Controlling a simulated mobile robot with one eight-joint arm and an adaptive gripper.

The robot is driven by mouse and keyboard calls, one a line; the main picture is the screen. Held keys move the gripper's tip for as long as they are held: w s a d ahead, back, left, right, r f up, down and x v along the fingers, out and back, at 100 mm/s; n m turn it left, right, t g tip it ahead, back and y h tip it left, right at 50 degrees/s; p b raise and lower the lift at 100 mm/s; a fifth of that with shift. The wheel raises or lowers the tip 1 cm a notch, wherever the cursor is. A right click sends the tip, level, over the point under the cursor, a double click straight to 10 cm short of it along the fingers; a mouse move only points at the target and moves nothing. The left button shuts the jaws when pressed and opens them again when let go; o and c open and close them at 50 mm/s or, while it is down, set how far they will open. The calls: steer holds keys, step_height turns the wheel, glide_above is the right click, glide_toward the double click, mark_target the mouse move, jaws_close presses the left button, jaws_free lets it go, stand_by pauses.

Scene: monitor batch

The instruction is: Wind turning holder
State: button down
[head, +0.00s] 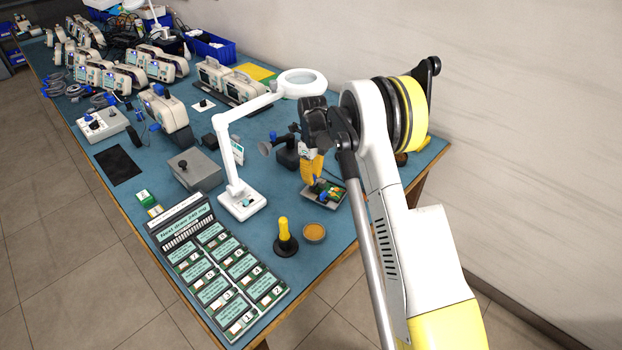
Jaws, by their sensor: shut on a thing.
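My gripper (312,172) points down over the right part of the blue bench, above a small grey tray (338,201) of green, red and yellow pieces. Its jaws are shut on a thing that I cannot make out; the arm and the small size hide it. Just left of the gripper stands a dark holder (286,156) with blue knobs and a cone-shaped head. I cannot tell if it is the turning holder, or whether the gripper touches it. A grey box (195,170) with a black knob stands farther left.
A white magnifier lamp (236,186) stands left of the gripper, its ring reaching close to my arm. A yellow-handled tool (284,233) in a black base and a small orange-filled bowl (314,232) stand in front. A card board (215,264) lies front left. Several monitors fill the back.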

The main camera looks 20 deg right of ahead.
steer(key=shift+w+d+m, duration=0.35)
steer(key=shift+d+m, duration=0.2)
steer(key=shift+m, duration=0.55)
steer(key=shift+w+d, duration=0.1)
steer(key=c, duration=1.3)
jaws_free()
